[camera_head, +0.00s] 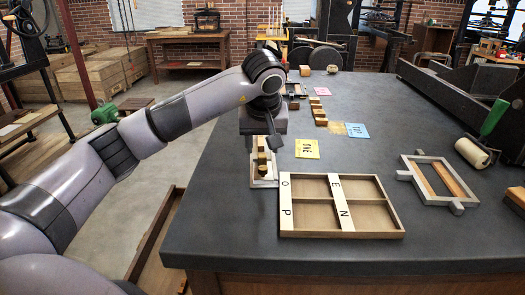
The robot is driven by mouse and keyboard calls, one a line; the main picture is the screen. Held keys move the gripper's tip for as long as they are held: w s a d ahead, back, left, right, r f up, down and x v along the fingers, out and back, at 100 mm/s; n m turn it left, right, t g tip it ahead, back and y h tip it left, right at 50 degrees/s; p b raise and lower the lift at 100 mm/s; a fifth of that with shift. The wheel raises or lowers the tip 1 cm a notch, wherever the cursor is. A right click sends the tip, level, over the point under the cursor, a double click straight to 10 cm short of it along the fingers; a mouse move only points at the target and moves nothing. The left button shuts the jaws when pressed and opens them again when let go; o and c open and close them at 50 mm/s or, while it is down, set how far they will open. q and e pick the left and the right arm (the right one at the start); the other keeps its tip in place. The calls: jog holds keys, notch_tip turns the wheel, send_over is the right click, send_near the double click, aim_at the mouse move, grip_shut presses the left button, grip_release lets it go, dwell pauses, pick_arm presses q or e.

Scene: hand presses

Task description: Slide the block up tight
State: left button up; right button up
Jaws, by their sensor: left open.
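My left gripper (262,146) reaches in from the left and points down at the table's left side. Its fingers are apart, on either side of or just above a small wooden block (262,158); I cannot tell whether they touch it. The block stands in a small pale metal holder (268,183) on the table, close to the left edge. A darker wooden piece (263,169) is just in front of the block. The gripper hides the back of the holder, so the gap between the pieces is unclear. My right gripper is out of view.
A wooden tray (318,234) with letter strips lies right of the holder. A metal frame (421,176) with a wooden bar, a green-handled roller (473,152) and a black press bed (440,88) are on the right. A yellow card (307,149) lies behind.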

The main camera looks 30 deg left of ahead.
aim_at(262, 154)
pick_arm(q)
jog(key=shift+x, duration=2)
grip_shut()
jog(key=shift+w+a+r, duration=0.1)
jog(key=shift+w+r, duration=0.05)
jog(key=shift+w, duration=0.05)
jog(key=w+a+p, duration=0.1)
jog(key=w, duration=0.1)
jog(key=w+a+p, duration=0.1)
jog(key=w+a, duration=0.1)
jog(key=shift+w, duration=0.1)
jog(key=shift+w+a, duration=0.15)
jog(key=shift+w, duration=0.05)
grip_release()
jog(key=shift+s, duration=0.1)
